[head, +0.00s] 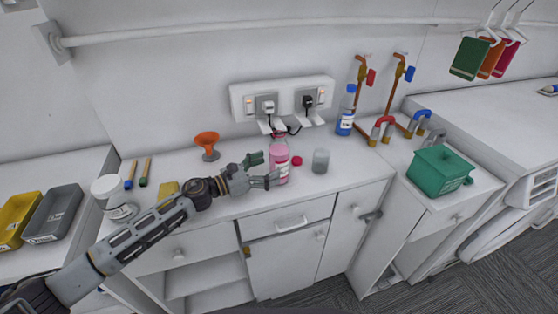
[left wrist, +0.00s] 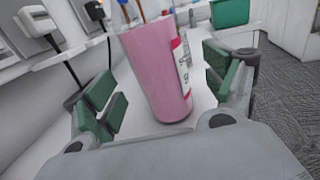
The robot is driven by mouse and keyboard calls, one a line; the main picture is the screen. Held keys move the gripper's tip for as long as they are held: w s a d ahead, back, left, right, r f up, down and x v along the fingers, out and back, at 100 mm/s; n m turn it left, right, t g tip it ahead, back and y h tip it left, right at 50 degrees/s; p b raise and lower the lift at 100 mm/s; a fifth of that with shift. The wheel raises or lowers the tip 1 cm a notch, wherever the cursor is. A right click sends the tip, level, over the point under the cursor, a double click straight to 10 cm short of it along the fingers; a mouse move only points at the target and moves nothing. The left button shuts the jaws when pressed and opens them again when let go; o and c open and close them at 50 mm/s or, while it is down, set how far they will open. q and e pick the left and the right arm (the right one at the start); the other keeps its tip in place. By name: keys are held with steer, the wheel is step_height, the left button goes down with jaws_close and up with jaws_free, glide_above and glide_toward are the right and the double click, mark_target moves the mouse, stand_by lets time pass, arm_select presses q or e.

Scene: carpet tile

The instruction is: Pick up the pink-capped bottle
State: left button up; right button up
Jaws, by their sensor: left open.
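The pink bottle (head: 280,168) with a white label stands upright on the white counter, below the wall sockets. My left gripper (head: 267,170) reaches in from the left and is open at the bottle's left side. In the left wrist view the pink bottle (left wrist: 157,75) stands between the green-padded fingers of the left gripper (left wrist: 165,95), with a visible gap on each side. My right gripper is not in view.
A small red cap-like item (head: 297,160) and a grey cup (head: 320,161) stand close to the bottle's right. An orange funnel (head: 207,141) is behind my arm. A green box (head: 439,170) is at the right.

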mark_target(270, 164)
arm_select(q)
steer(key=shift+w+d+r, duration=0.2)
steer(key=shift+w+d, duration=0.2)
steer(key=shift+d, duration=0.15)
steer(key=shift+w+d+r+p, duration=0.1)
steer(key=shift+w+d+p, duration=0.15)
steer(key=shift+d+p, duration=0.15)
steer(key=shift+w+d, duration=0.45)
steer(key=shift+d, duration=0.15)
steer(key=shift+w+d, duration=0.2)
steer(key=shift+d, duration=0.2)
steer(key=shift+c, duration=0.8)
steer(key=c, duration=1.4)
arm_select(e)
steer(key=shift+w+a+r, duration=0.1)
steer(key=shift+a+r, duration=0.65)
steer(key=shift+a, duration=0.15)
